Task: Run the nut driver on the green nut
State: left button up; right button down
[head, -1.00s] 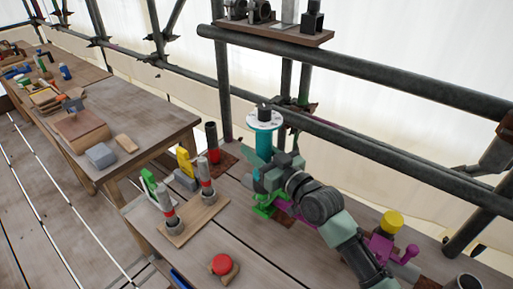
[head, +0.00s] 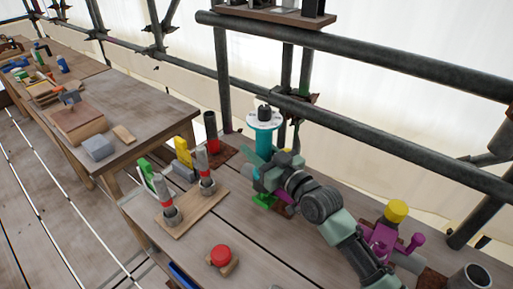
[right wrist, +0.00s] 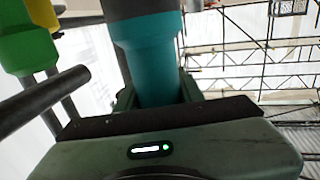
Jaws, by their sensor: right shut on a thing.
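My right gripper (head: 264,172) is shut on a teal cylindrical tool, likely the nut driver (head: 263,142), which stands upright with a white disc and a black knob at its top. In the right wrist view the teal body (right wrist: 155,65) sits between the fingers, with a darker part above it. Its working end is not clear to see. A green part (head: 263,200) shows just below the gripper, partly hidden by it; I cannot tell if it is the green nut. A green piece (right wrist: 25,40) also shows at the left of the right wrist view. My left gripper is not in view.
A purple fixture with a yellow cap (head: 396,211) stands right of my arm. A wooden holder (head: 190,222) with two grey-and-red pieces and a red button (head: 221,255) are left. Scaffold rails (head: 350,55) run behind the bench.

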jog(key=shift+f+b, duration=0.3)
jog(key=shift+b, duration=0.05)
dwell(0.7)
jog(key=shift+s+f, duration=0.15)
jog(key=shift+f, duration=0.1)
dwell(0.8)
jog(key=shift+r, duration=0.1)
